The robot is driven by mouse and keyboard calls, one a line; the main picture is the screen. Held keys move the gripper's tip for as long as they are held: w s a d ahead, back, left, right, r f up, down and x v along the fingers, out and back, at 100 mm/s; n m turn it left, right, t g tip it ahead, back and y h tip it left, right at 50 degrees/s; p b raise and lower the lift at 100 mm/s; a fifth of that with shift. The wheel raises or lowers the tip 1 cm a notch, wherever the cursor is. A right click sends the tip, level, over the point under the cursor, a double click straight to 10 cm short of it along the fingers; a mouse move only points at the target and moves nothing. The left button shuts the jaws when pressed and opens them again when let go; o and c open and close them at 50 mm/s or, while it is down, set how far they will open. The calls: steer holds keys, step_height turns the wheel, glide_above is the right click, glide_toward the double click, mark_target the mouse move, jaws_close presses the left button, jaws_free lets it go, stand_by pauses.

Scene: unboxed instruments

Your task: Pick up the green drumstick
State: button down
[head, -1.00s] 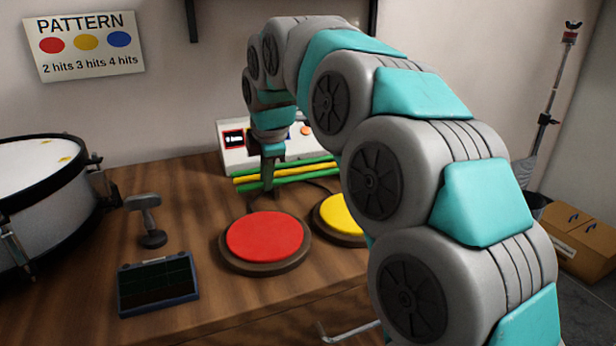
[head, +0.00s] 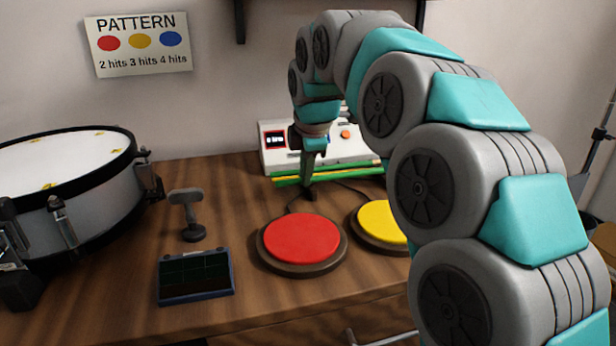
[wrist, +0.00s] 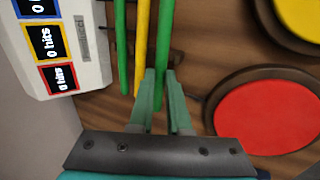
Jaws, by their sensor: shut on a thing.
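Two green drumsticks and a yellow drumstick (wrist: 142,40) lie side by side behind the red pad. In the wrist view, one green drumstick (wrist: 164,42), the one nearest the red pad, runs between my gripper's fingers (wrist: 161,82). The other green drumstick (wrist: 121,45) is outside them, beyond the yellow one. In the head view, my gripper (head: 309,189) points down at the sticks, with its fingers close together. The sticks overlap there, so the grip is clearer in the wrist view. My gripper is shut on the near green drumstick.
The red pad (head: 301,238) and yellow pad (head: 382,222) stand in front of the sticks. A white console (head: 350,154) is close behind them. A grey stand (head: 187,215), a dark tablet (head: 195,276) and a drum (head: 70,170) are to the left.

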steer(key=shift+r, duration=0.95)
steer(key=shift+s+r, duration=0.1)
steer(key=shift+r, duration=0.05)
steer(key=s+d, duration=0.1)
steer(key=s, duration=0.4)
steer(key=s+r, duration=0.1)
steer(key=s, duration=0.4)
steer(key=s+d, duration=0.1)
steer(key=s, duration=0.4)
steer(key=shift+d+r, duration=0.15)
steer(key=shift+d, duration=0.2)
steer(key=shift+s+r, duration=0.15)
steer(key=shift+r, duration=0.1)
steer(key=shift+p+v, duration=0.85)
steer(key=shift+v, duration=0.05)
steer(key=shift+d, duration=0.1)
